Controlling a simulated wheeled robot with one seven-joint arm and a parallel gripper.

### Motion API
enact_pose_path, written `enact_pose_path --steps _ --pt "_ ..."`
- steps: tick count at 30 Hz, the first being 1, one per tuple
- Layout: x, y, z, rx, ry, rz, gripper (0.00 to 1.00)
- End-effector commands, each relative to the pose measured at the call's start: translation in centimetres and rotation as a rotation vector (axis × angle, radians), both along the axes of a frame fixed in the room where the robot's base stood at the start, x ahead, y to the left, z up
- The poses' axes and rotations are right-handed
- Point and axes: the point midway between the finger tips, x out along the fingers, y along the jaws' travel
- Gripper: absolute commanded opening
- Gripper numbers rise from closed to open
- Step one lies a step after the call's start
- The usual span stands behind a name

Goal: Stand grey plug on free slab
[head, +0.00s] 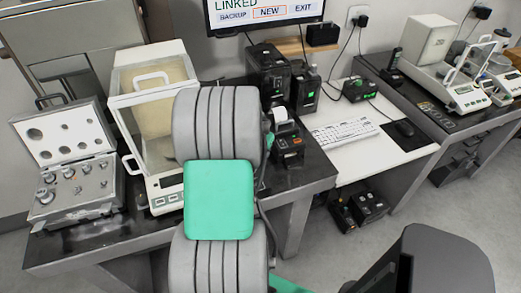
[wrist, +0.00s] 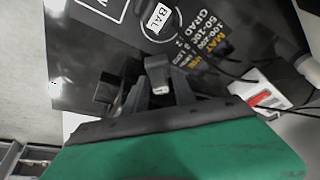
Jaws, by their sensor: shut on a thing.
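In the wrist view my gripper (wrist: 158,88) is shut on a small light-grey block, the grey plug (wrist: 157,66), held between dark fingers. A black slab surface (wrist: 110,55) with white and yellow lettering lies beyond the fingers. I cannot tell whether the plug touches it. In the head view my grey and green arm links cover the middle, and gripper and plug are hidden. I cannot tell for sure which surface is the free slab.
In the head view a balance with a glass case (head: 146,75) and an open weight case (head: 72,190) stand left. A small printer (head: 288,145) is close right of my arm. A keyboard (head: 340,134) and another balance (head: 462,93) are further right. Cables (wrist: 232,72) run near my gripper.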

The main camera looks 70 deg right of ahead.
Motion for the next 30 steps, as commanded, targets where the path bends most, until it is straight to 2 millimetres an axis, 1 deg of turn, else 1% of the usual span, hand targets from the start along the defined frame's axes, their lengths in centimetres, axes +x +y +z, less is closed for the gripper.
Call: enact_pose_path --steps 1,2,9,16,20,23,30 --pt "0.0 0.0 -0.4 0.0 0.0 0.0 0.0" --pt "0.0 0.0 -0.3 0.0 0.0 0.0 0.33" --pt "0.0 0.0 -0.2 0.001 0.0 0.0 0.53" --pt "0.0 0.0 -0.1 0.001 0.0 0.0 0.54" --pt "0.0 0.2 0.8 -0.001 -0.001 0.0 0.54" --pt "0.1 0.9 2.6 -0.004 -0.001 0.002 0.54" --pt "0.1 3.3 8.3 -0.004 -0.003 0.001 0.54"
